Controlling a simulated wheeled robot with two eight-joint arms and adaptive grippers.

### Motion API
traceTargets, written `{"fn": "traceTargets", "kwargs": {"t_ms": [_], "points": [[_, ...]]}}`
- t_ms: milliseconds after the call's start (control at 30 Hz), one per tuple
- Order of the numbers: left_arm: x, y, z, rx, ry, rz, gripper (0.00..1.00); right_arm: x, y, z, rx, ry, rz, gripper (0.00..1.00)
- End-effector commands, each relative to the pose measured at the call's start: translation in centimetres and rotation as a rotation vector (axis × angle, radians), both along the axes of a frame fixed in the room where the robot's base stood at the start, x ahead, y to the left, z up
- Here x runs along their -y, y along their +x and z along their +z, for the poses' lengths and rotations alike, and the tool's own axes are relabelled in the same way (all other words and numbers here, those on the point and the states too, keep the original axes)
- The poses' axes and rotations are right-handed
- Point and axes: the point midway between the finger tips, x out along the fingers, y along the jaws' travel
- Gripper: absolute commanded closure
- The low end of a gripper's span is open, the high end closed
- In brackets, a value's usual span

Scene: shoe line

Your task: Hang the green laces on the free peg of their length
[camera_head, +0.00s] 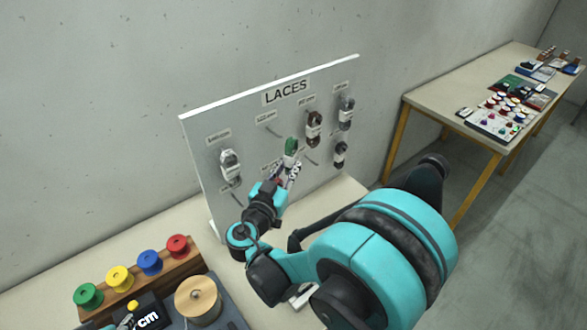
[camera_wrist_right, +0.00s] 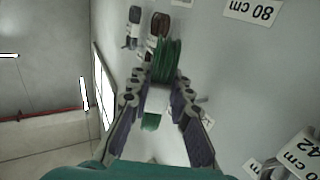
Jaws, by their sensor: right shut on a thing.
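The green laces (camera_head: 291,147), a bundle with a white band, are in front of the white board (camera_head: 205,125) headed LACES. My right gripper (camera_head: 287,171) is shut on them; in the right wrist view the green bundle (camera_wrist_right: 168,58) sits between the two fingers (camera_wrist_right: 157,98). I cannot tell whether the bundle touches a peg. One bare peg (camera_head: 273,132) shows left of the green bundle, and another bare peg (camera_head: 312,160) to its right. The small labels are mostly unreadable in the head view; the wrist view shows an 80 cm label (camera_wrist_right: 252,10). My left gripper is not in view.
White laces (camera_head: 230,167), brown laces (camera_head: 313,128), grey laces (camera_head: 346,114) and black laces (camera_head: 340,155) hang on the board around the green bundle. Coloured spools (camera_head: 149,262) and a wooden spool (camera_head: 198,300) stand front left. A second table (camera_head: 425,100) is at the right.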

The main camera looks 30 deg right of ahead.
Motion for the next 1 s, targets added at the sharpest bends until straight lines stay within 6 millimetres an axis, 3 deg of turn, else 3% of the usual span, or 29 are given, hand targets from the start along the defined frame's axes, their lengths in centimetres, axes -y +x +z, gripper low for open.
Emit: {"fn": "traceTargets", "kwargs": {"t_ms": [1000], "points": [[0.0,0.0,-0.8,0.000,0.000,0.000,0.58,-0.5,6.3,-0.9,0.000,0.000,-0.001,1.00]]}}
